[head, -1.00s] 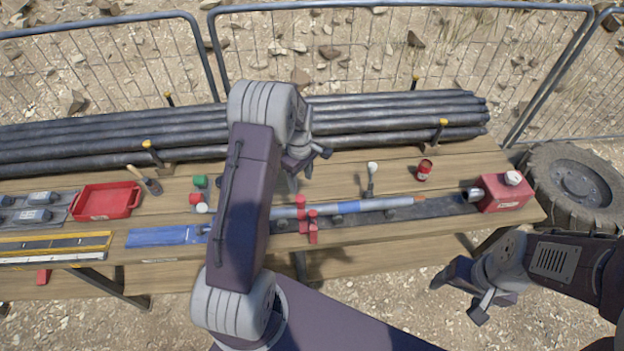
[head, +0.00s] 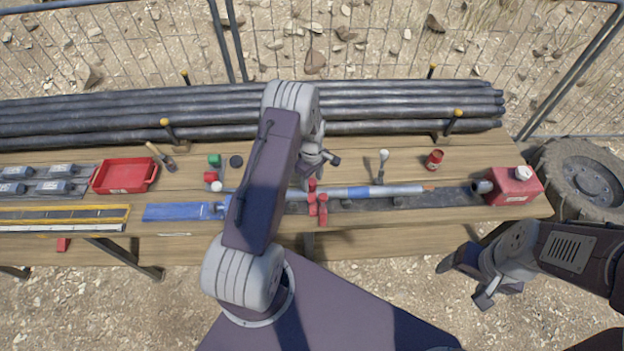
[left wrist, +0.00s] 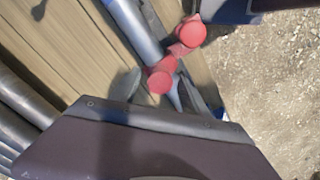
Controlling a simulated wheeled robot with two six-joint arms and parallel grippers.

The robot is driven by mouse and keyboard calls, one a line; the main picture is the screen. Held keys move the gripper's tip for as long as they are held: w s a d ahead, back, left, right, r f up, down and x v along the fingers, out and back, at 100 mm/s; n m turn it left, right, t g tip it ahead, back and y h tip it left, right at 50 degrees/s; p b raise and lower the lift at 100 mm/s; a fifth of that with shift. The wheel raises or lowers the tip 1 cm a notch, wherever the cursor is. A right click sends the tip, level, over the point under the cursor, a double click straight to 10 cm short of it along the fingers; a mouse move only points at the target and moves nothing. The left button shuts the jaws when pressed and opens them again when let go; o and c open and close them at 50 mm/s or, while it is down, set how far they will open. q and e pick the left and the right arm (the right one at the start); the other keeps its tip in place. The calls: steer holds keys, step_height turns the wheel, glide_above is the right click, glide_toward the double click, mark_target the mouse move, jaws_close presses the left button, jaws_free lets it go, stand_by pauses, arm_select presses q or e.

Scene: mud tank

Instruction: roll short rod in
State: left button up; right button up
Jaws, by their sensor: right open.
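A long slim grey rod with blue bands (head: 372,191) and a copper-coloured right tip lies along the table's front on a dark strip. Red upright pieces (head: 318,203) stand at it, and they show in the left wrist view (left wrist: 160,78) beside the grey rod (left wrist: 132,28). I cannot tell if this is the short rod. My left gripper (head: 320,170) is open and empty above the table, just behind the red pieces. My arm hides the rod's left part. My right gripper (head: 466,284) is open and empty, off the table's front edge.
A red canister (head: 513,187) stands at the strip's right end. A red can (head: 434,160), a red tray (head: 124,176), a blue mat (head: 178,212) and a hammer (head: 160,156) are on the table. Dark pipes (head: 400,98) are stacked behind, before a wire fence.

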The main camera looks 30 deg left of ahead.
arm_select(q)
steer(key=c, duration=1)
jaws_close()
steer(key=shift+w+r, duration=0.1)
